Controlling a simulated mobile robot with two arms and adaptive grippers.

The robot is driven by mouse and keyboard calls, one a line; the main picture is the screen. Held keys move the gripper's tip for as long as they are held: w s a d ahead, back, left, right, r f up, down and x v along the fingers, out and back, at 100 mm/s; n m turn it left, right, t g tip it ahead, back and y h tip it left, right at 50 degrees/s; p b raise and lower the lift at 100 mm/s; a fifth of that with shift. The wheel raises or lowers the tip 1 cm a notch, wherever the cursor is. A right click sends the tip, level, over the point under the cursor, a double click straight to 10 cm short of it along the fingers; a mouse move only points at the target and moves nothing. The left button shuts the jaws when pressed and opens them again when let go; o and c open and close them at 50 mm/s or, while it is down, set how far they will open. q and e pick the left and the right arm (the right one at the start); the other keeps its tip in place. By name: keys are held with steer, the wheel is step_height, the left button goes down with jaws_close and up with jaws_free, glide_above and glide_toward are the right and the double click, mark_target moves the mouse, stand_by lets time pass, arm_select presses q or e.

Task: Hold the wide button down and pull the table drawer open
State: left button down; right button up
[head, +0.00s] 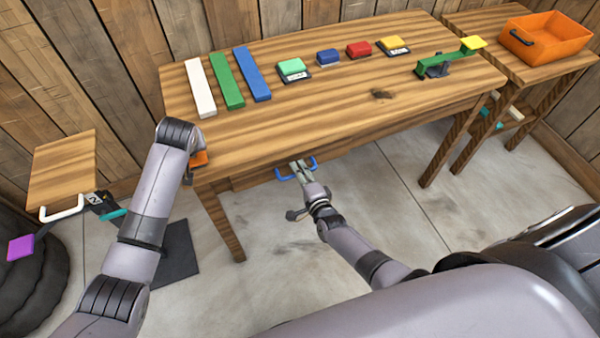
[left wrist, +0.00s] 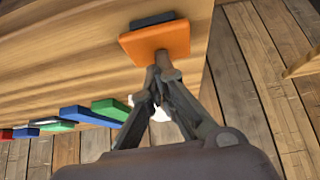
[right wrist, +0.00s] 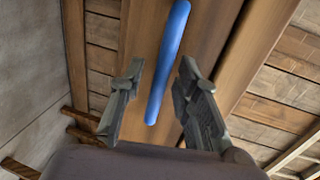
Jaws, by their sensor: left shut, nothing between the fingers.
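The wide orange button (head: 199,159) sits at the table's (head: 330,110) left end, partly hidden by my left arm. In the left wrist view the button (left wrist: 150,42) fills the upper middle, with a dark base behind it. My left gripper (left wrist: 163,68) is shut and empty; its tips appear to touch the button's lower edge. The drawer's blue bar handle (head: 283,177) is under the table's front edge. My right gripper (head: 299,170) is at it. In the right wrist view the handle (right wrist: 168,55) runs between the open, spread fingers (right wrist: 160,75). The drawer looks shut.
White, green and blue strips (head: 228,81) and several coloured buttons (head: 328,56) lie on the tabletop. A green lever (head: 440,64) stands at right. An orange bin (head: 545,38) is on a side table. A small wooden shelf (head: 62,165) stands at left.

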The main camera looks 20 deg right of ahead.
jaws_close()
steer(key=shift+s, duration=0.1)
stand_by(0.6)
